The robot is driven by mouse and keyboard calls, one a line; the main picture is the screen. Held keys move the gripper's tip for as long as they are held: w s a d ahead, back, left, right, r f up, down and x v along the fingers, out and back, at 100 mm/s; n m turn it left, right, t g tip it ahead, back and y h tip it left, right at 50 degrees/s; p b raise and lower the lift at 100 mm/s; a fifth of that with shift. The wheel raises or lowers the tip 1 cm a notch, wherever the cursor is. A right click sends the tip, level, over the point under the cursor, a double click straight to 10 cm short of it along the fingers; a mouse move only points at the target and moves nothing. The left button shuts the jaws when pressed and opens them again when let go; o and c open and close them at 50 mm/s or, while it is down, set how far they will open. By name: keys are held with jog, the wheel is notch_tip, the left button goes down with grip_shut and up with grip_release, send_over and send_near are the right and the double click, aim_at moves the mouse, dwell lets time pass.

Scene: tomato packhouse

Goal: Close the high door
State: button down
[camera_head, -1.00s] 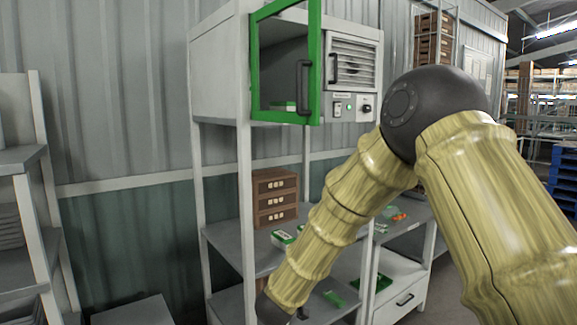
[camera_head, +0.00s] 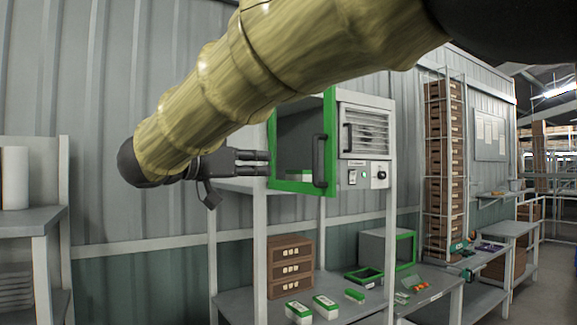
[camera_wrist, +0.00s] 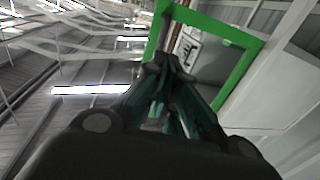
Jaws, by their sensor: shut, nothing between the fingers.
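The high door (camera_head: 300,188) is a green-framed clear panel with a black upright handle (camera_head: 319,160). It is on the cabinet at the top of the white shelf rack and stands ajar, its handle side swung out. My gripper (camera_head: 268,160) is shut and empty, pointing right, with its tips at the door's left side in the head view. I cannot tell whether they touch. In the wrist view, the door's green frame (camera_wrist: 236,90) is beyond and right of the gripper tips (camera_wrist: 166,66).
A grille panel with switches (camera_head: 366,150) adjoins the door on the right. Brown drawers (camera_head: 291,266) and small green-white boxes (camera_head: 326,306) are on the shelf below. A green-edged cabinet (camera_head: 388,250) stands lower right. Another rack (camera_head: 40,218) is at the far left.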

aim_at(314, 164)
jog(key=p+x, duration=0.5)
jog(key=x, duration=0.7)
jog(key=shift+w+d+r, duration=0.1)
jog(key=shift+w+d, duration=0.15)
jog(key=shift+w, duration=0.05)
jog(key=shift+w+d, duration=0.35)
jog(key=shift+w, duration=0.05)
